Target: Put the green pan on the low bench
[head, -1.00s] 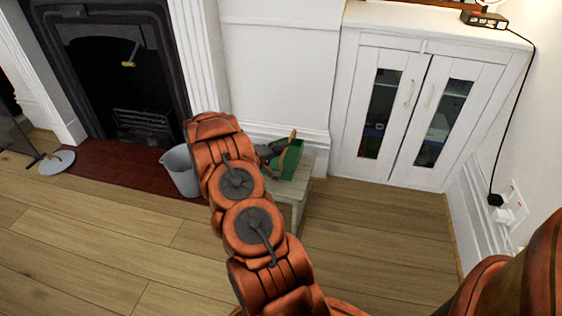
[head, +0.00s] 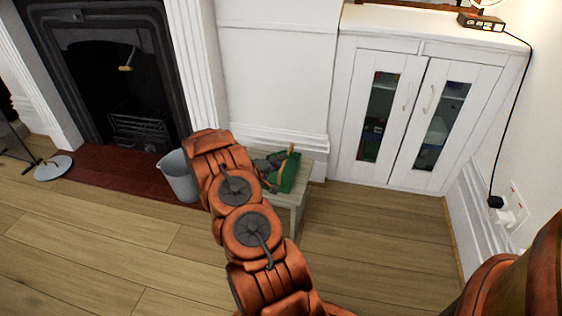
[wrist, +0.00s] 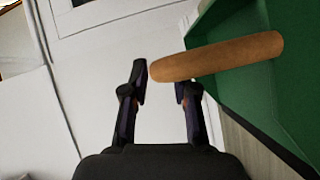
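The green pan (head: 288,174) has straight sides and a tan wooden handle. It appears to be on the low bench (head: 293,199), a small pale grey-green bench against the white wall; my arm hides part of both. In the wrist view the pan (wrist: 296,85) fills the upper right, and its handle (wrist: 225,57) reaches left across the fingertips. The bench (wrist: 247,143) shows below it. My gripper (wrist: 162,85) has its fingers apart, with the handle's end at or just beyond the tips. It also shows beside the pan in the head view (head: 275,167). I cannot tell whether it touches the handle.
A grey bucket (head: 178,178) stands left of the bench, by the red hearth (head: 110,172) and black fireplace (head: 108,70). A white cabinet (head: 425,110) stands at the right, with a black cable (head: 512,120) beside it. The wooden floor in front is clear.

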